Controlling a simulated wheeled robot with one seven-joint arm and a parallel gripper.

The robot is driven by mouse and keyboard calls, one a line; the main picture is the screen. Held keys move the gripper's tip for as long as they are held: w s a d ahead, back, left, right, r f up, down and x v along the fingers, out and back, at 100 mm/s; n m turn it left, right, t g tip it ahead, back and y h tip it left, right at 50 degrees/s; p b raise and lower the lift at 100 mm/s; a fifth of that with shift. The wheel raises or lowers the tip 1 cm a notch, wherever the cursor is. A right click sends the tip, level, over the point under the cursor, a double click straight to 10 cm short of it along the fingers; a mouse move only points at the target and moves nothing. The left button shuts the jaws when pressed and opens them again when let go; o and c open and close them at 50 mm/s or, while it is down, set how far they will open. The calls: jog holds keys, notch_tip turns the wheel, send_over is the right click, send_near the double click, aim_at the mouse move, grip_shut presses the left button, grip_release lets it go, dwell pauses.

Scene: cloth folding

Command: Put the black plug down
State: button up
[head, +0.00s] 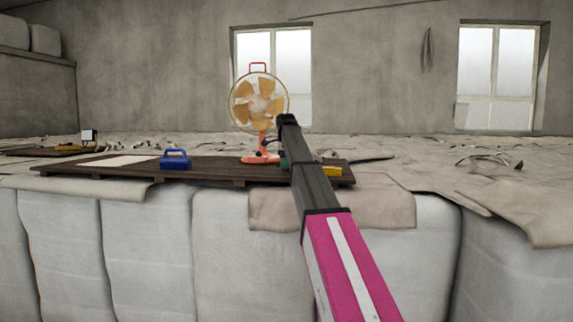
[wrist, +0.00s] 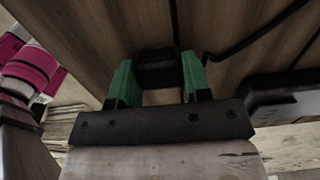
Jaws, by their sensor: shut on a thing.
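The black plug (wrist: 156,74) is between the green fingers of my gripper (wrist: 158,80) in the wrist view. The fingers are closed on its two sides. A black cord (wrist: 174,22) runs from the plug toward the top of the picture. Brown wooden boards (wrist: 85,45) lie behind the plug; I cannot tell whether the plug touches them. In the head view, my arm hides the plug, and only a bit of green of my gripper (head: 284,163) shows beside the arm, over the wooden platform (head: 215,172).
An orange fan (head: 259,98) stands on the platform, just left of my arm. A blue handled object (head: 175,160) and a pale sheet (head: 112,161) are farther left. A yellow object (head: 332,171) is right of my arm. A black box (wrist: 285,95) and another cable (wrist: 260,36) are near the plug.

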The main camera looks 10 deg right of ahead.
jog(key=shift+f, duration=0.45)
jog(key=o, duration=1.2)
jog(key=shift+r, duration=0.15)
